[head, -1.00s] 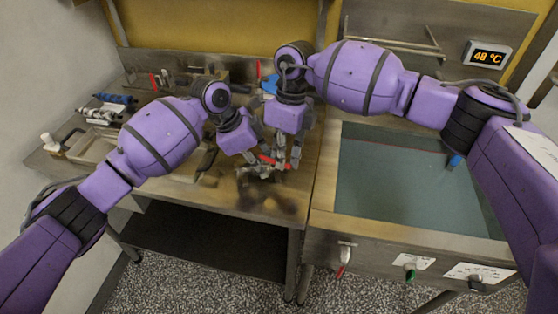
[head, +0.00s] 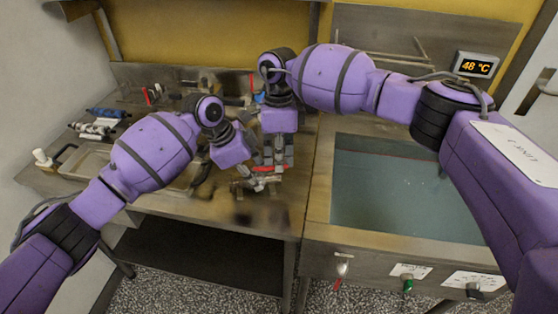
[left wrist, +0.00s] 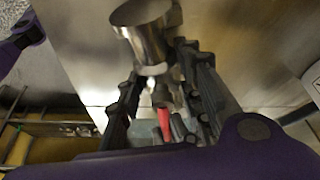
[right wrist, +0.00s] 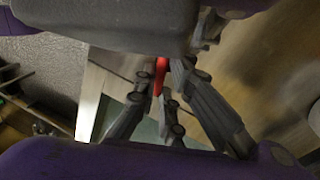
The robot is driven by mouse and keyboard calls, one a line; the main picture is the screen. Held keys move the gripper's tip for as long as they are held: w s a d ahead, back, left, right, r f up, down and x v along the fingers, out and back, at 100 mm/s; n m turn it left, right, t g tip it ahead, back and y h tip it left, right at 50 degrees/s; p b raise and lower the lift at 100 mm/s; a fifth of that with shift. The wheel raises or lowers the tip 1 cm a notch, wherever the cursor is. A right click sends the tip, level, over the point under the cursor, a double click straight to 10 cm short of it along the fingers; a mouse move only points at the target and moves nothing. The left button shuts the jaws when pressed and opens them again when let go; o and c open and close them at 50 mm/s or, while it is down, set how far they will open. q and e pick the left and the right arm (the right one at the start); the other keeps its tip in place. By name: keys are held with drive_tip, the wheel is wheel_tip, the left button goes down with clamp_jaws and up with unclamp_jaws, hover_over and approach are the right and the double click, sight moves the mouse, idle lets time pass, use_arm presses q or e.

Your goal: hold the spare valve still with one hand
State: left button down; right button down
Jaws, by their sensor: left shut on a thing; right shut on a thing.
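The spare valve is a small metal fitting with a red lever (head: 266,169), low over the front of the bench and partly hidden by my fingers. The left wrist view shows a shiny metal cylinder (left wrist: 148,35) and the red lever (left wrist: 164,122) between my fingers. My left gripper (head: 247,182) is shut on the valve's metal body from the left. My right gripper (head: 273,158) comes down from above, just right of it, and is shut on the red lever, which shows between its fingers in the right wrist view (right wrist: 159,76). Exact contact points are hidden.
A water tank (head: 322,185) stands to the right, with a 48 °C display (head: 475,65) behind and taps (head: 342,264) on its front. On the bench's left are a shallow tray (head: 72,170), a white bottle (head: 42,157) and blue and metal fittings (head: 100,120).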

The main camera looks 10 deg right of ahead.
drive_tip(key=shift+r, duration=0.1)
drive_tip(key=c, duration=1.8)
unclamp_jaws()
drive_tip(key=r, duration=0.4)
drive_tip(key=w+r, duration=0.1)
drive_tip(key=r, duration=0.2)
drive_tip(key=w+r, duration=0.1)
drive_tip(key=r, duration=0.3)
drive_tip(key=shift+w+d+r, duration=0.1)
drive_tip(key=shift+w+r, duration=0.1)
drive_tip(key=shift+r, duration=0.15)
